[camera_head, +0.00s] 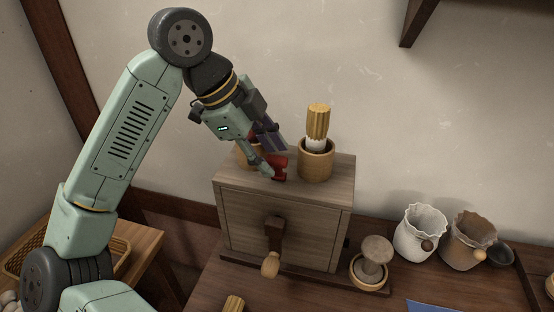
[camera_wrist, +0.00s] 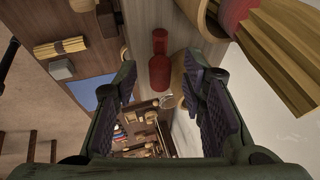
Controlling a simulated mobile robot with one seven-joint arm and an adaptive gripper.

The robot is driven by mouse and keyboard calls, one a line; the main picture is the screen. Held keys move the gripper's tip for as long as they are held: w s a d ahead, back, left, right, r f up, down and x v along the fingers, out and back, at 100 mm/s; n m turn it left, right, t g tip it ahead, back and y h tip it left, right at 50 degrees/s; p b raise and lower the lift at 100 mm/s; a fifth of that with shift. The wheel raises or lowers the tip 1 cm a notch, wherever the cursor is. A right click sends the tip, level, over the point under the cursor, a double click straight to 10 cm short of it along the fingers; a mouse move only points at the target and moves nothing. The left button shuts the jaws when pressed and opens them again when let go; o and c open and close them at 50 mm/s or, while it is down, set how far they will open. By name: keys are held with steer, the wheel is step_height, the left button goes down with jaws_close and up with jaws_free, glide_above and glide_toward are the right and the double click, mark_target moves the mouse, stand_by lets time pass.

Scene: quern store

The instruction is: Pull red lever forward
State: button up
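In the wrist view the red lever (camera_wrist: 159,68) shows whole, with a rounded end and a narrower neck. It lies in line with the gap between the fingertips (camera_wrist: 160,80). The fingers are apart, with dark ribbed pads, and a gap shows on both sides of the lever. I cannot tell whether either finger touches it.
A wooden cup with a brush (camera_head: 317,158) stands on the box, close right of my gripper. A crank handle (camera_head: 272,262) sticks out of the box front. Two crinkled pots (camera_head: 420,232) stand on the table to the right.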

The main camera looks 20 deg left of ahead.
mark_target(271, 157)
steer(key=shift+x, duration=1.85)
steer(key=shift+c, duration=0.5)
steer(key=shift+r, duration=0.1)
jaws_close()
